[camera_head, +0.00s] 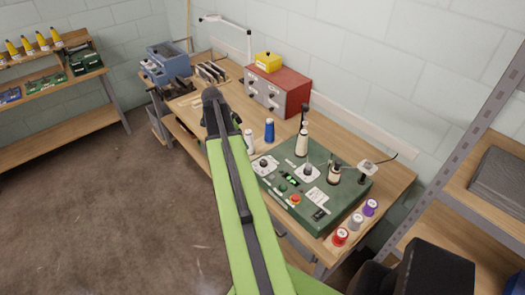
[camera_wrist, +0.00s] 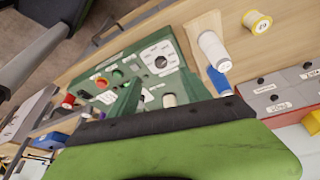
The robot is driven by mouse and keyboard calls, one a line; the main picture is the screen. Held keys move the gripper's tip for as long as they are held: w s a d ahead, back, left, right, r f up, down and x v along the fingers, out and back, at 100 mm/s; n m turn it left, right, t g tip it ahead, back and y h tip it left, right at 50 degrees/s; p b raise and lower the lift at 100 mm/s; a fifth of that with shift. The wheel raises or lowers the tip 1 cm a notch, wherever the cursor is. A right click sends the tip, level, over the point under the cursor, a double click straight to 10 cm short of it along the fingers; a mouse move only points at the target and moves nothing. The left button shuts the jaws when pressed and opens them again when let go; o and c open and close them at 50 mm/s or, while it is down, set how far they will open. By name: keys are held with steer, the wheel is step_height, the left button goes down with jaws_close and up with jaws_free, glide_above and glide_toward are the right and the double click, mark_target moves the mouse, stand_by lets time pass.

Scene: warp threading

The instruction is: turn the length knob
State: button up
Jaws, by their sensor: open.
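The green control box (camera_head: 330,212) stands on the wooden workbench. Its top carries two white dial plates with dark knobs, a left knob (camera_head: 264,163) and a right knob (camera_head: 307,170). The labels are too small to read, so I cannot tell which is the length knob. One knob (camera_wrist: 160,62) on a white plate also shows clearly in the wrist view. My gripper (camera_head: 214,103) is at the far end of my green arm, left of the box in the picture, apart from both knobs. It is open, and nothing shows held in it.
A blue spool (camera_head: 269,130) and a white spool (camera_head: 249,142) stand behind the box's left end. A red drawer cabinet (camera_head: 283,92) is farther back. Thread cones and guide posts rise from the box's rear. A red spool (camera_head: 340,236) stands at its right, with a shelf rack beyond.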

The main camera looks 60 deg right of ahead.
steer(key=s+d+m, duration=0.1)
steer(key=s+d, duration=0.1)
steer(key=b, duration=1.6)
glide_toward(264, 163)
steer(key=x, duration=0.7)
steer(key=shift+w+f, duration=0.25)
steer(key=shift+f, duration=0.15)
steer(key=shift+s+d+f, duration=0.15)
steer(key=shift+d+f, duration=0.1)
steer(key=shift+f, duration=0.05)
steer(key=shift+r, duration=0.1)
jaws_close()
steer(key=shift+d, duration=0.15)
steer(key=shift+s, duration=0.1)
